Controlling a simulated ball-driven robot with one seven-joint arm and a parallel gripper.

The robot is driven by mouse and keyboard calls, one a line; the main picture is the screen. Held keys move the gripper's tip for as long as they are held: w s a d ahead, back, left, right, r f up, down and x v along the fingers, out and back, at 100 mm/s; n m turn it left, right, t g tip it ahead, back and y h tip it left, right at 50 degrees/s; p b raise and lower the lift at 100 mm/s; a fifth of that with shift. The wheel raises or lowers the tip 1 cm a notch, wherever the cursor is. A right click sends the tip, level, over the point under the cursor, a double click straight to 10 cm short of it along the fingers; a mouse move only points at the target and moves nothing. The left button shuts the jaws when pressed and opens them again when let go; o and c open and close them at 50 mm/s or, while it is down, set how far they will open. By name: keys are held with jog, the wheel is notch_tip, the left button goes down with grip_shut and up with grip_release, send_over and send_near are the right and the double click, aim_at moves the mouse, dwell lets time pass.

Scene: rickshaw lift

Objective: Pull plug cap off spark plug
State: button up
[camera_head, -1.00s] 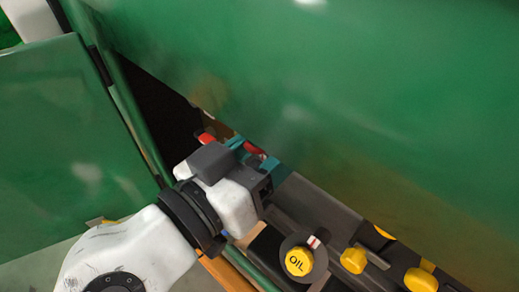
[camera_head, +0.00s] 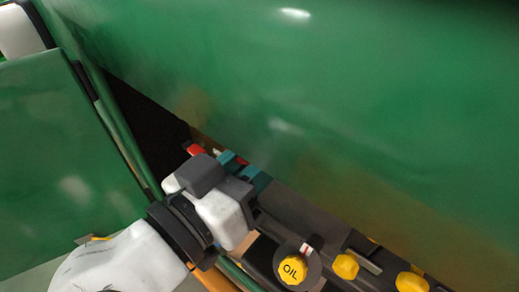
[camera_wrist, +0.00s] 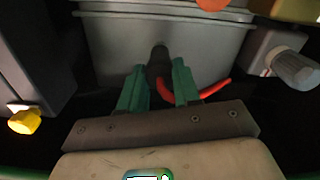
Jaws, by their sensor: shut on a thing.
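In the wrist view, the dark plug cap (camera_wrist: 158,62) stands between the teal fingers of my gripper (camera_wrist: 158,84). The jaws are shut on it, and its far end points at a grey metal housing. A red cable (camera_wrist: 212,90) curves out on the right, beside the right finger. The spark plug cannot be made out, and I cannot tell whether the cap still sits on it. In the head view, my gripper (camera_head: 246,170) reaches into the engine bay under the green body, and its wrist hides the cap. A red piece (camera_head: 194,149) shows just beyond the fingers.
A yellow oil cap (camera_head: 292,270) and yellow knobs (camera_head: 345,266) lie close to the right of my wrist. The large green body panel (camera_head: 330,110) hangs over the bay. A green side panel (camera_head: 65,165) stands on the left. A grey knob (camera_wrist: 296,70) is at the right in the wrist view.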

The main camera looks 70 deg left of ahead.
jog(key=shift+s, duration=0.1)
jog(key=shift+v, duration=1.95)
jog(key=shift+b, duration=0.3)
